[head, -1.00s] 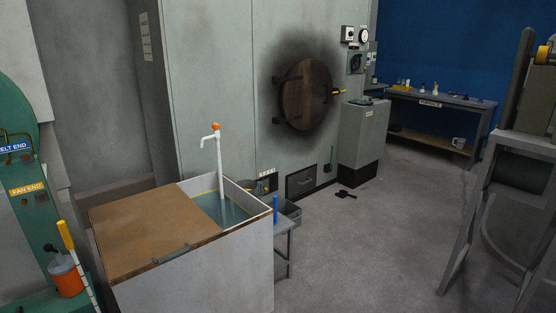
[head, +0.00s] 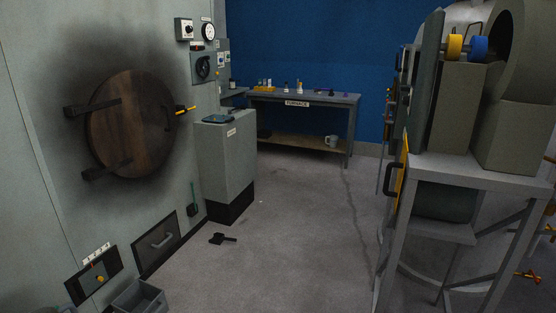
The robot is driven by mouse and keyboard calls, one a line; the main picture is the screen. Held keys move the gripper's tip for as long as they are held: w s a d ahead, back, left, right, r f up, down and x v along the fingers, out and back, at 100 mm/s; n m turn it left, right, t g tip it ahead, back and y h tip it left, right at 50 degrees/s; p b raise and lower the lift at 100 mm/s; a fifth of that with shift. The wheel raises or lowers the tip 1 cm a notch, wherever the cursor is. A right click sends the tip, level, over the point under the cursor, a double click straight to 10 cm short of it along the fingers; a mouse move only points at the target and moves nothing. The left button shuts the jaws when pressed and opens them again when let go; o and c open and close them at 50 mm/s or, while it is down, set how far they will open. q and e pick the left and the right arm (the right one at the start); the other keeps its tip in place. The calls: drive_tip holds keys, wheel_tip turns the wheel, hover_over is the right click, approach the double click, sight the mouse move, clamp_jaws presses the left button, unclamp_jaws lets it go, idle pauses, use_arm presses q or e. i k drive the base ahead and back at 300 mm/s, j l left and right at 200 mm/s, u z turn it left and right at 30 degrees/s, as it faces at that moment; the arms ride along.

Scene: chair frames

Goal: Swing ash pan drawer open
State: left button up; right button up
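The ash pan drawer (head: 157,243) is a dark panel with a grey bar handle, low in the furnace wall near the floor in the head view. It looks shut, flush with the wall. It lies below the round brown furnace door (head: 132,124), which is closed and ringed by soot. Neither of my grippers is in view.
A grey bin (head: 139,297) stands on the floor left of the drawer. A small black tool (head: 222,239) lies on the floor to its right. A grey cabinet (head: 227,165) stands beyond, and a grey machine stand (head: 463,181) at right.

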sight(149, 248)
drive_tip(key=i+u, duration=0.1)
drive_tip(key=i, duration=0.45)
drive_tip(key=i+l+u, duration=0.15)
drive_tip(key=i, duration=0.4)
drive_tip(key=i+l+u, duration=0.1)
drive_tip(key=i, duration=0.45)
drive_tip(key=i+l+u, duration=0.1)
drive_tip(key=i, duration=0.45)
